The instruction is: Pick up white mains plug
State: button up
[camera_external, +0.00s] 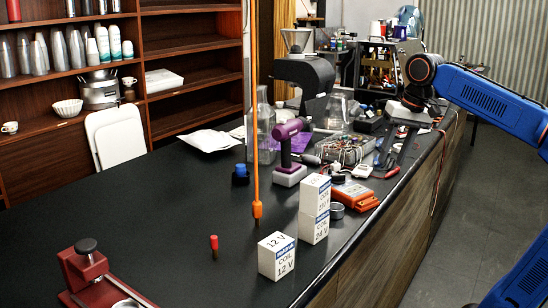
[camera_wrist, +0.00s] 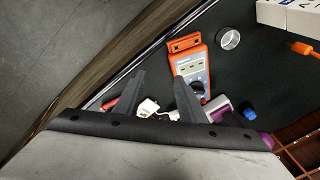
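The white mains plug (camera_wrist: 148,107) lies on the dark bench top beside the orange multimeter. In the wrist view it shows between the two dark fingers of my gripper (camera_wrist: 160,75), nearer the left finger. The fingers are apart and nothing is held between them. A small white shape by the multimeter in the external view (camera_external: 362,170) looks like the same plug. There my gripper (camera_external: 395,156) points down over the bench's right side. The height between the fingertips and the plug is hard to tell.
The orange multimeter (camera_wrist: 190,66) and a round metal tin (camera_wrist: 229,38) lie close by. A circuit unit (camera_external: 345,149), a purple-handled tool (camera_external: 288,150) and white coil boxes (camera_external: 314,210) stand around.

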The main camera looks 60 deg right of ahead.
jog(key=w+d+r+m+g, duration=0.1)
jog(key=w+d+r+m, duration=0.15)
jog(key=w, duration=0.25)
jog(key=w+d+r+m, duration=0.2)
jog(key=w+r+m, duration=0.15)
jog(key=w, duration=0.25)
jog(key=m+g, duration=0.2)
jog(key=m, duration=0.5)
send_over(336, 164)
jog(key=f, duration=1.1)
jog(key=shift+w+f, duration=0.25)
jog(key=shift+s+f, duration=0.15)
jog(key=shift+f, duration=2.6)
jog(key=shift+c, duration=0.6)
grip_shut()
